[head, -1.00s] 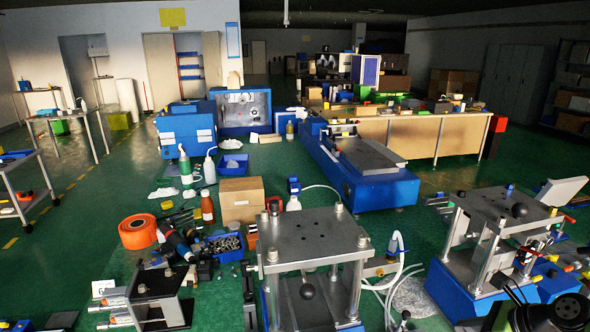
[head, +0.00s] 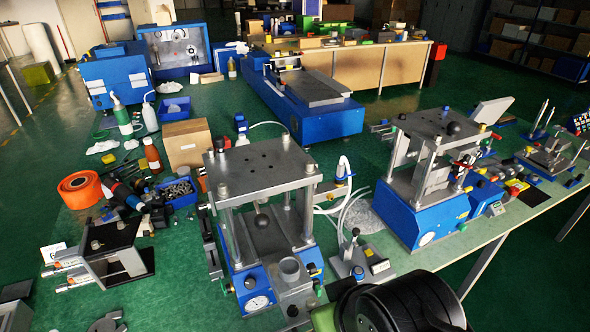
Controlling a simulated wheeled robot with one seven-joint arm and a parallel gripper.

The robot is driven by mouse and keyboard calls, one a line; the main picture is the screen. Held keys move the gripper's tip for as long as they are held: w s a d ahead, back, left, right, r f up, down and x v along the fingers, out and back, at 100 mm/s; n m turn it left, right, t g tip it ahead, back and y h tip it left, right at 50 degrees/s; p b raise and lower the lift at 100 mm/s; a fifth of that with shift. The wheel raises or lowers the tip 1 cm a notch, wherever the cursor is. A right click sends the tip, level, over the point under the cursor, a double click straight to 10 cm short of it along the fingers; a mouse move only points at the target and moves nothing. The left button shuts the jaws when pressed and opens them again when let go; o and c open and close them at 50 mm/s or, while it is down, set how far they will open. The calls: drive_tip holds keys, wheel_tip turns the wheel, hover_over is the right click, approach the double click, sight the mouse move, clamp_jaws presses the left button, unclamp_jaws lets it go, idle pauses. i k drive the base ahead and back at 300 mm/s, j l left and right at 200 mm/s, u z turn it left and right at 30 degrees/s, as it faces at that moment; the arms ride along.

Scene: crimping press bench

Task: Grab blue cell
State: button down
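I cannot make out a blue cell with certainty. A tiny blue upright piece (head: 445,110) shows at the back of the right press's top plate, beside its black knob; it is too small to identify. A large dark round part of my own arm fills the bottom edge right of centre. My gripper's fingers do not show, and the bench behind that part is hidden.
A near press (head: 262,155) stands at the centre and a second press (head: 432,130) at the right. An orange tape roll (head: 80,188), a cardboard box (head: 187,143) and a blue bin of small metal parts (head: 179,190) stand left. Green bench surface is free between the presses and the long blue machine (head: 310,105).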

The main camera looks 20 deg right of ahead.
sight(359, 272)
drive_tip(key=z, duration=1)
